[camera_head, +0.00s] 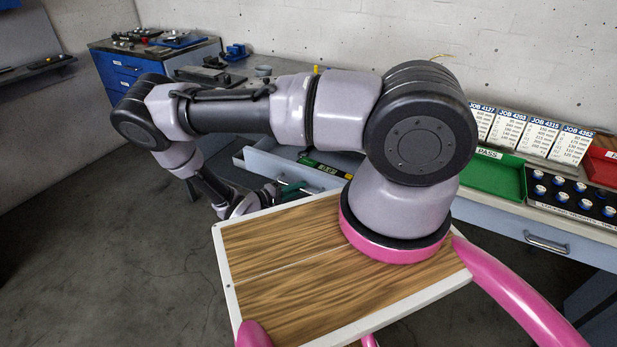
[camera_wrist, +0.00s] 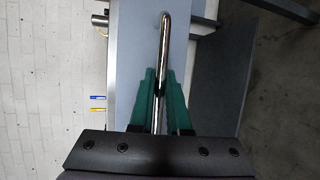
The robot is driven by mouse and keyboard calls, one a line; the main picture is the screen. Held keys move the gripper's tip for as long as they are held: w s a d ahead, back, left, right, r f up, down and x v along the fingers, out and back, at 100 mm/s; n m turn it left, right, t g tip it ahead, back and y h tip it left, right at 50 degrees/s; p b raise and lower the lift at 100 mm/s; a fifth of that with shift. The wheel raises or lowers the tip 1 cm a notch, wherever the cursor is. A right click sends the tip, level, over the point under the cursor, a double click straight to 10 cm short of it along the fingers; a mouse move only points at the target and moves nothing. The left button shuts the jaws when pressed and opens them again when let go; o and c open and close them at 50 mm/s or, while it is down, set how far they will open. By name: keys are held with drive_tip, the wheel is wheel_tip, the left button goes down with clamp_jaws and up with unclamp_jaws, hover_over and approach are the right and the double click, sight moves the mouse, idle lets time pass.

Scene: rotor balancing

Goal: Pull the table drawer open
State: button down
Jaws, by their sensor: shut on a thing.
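The table drawer (camera_head: 268,163) stands partly out from the workbench at centre left in the head view, behind my arm. Its inside shows, with a green-labelled item (camera_head: 325,167) in it. My gripper (camera_wrist: 161,88) has green fingers, one on each side of the drawer's shiny bar handle (camera_wrist: 165,42) in the wrist view, and is shut on it. The grey drawer front (camera_wrist: 133,60) lies just beyond the fingers.
A second drawer with a bar handle (camera_head: 547,243) is shut at the right. On the bench stand a green tray (camera_head: 497,175), a black holder of several small parts (camera_head: 572,196) and job cards (camera_head: 538,134). A blue cabinet (camera_head: 125,72) stands back left. Floor at left is clear.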

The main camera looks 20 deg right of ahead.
drive_tip(key=s+a, duration=0.4)
drive_tip(key=a, duration=0.1)
drive_tip(key=shift+a, duration=0.25)
drive_tip(key=shift+s, duration=0.1)
drive_tip(key=c, duration=0.9)
unclamp_jaws()
drive_tip(key=v, duration=1)
drive_tip(key=shift+s+a, duration=0.1)
drive_tip(key=shift+a, duration=0.25)
